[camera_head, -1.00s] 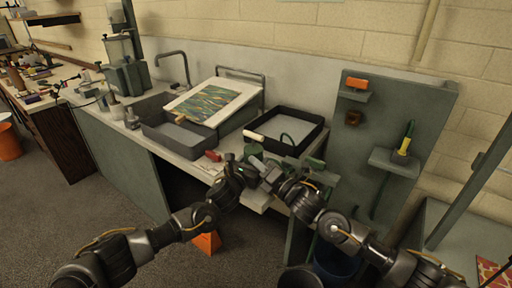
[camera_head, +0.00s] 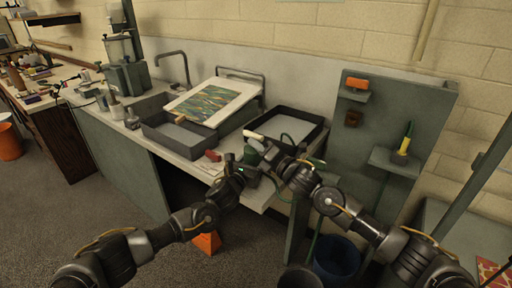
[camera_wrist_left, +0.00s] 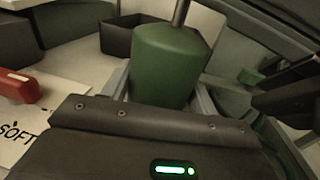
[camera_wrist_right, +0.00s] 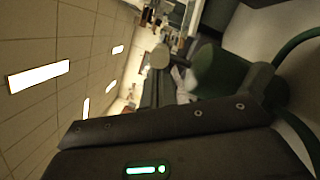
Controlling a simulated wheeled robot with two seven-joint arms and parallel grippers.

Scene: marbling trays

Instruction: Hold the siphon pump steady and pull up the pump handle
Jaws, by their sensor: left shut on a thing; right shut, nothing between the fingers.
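The siphon pump has a green cylindrical body (camera_wrist_left: 168,62), which stands close in front of my fingers in the left wrist view, with a metal rod (camera_wrist_left: 181,12) rising from its top. My left gripper (camera_head: 244,171) is shut on the pump at the counter's front edge. My right gripper (camera_head: 272,156) is shut and empty, just above and to the right of the left one. In the right wrist view, a green body (camera_wrist_right: 222,72) and a pale round knob (camera_wrist_right: 160,56) show beyond the gripper. In the head view my grippers mostly hide the pump.
A red object (camera_head: 212,155) lies left of my left gripper. A green panel (camera_head: 425,105) stands at right; a blue bucket (camera_head: 338,257) is below.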

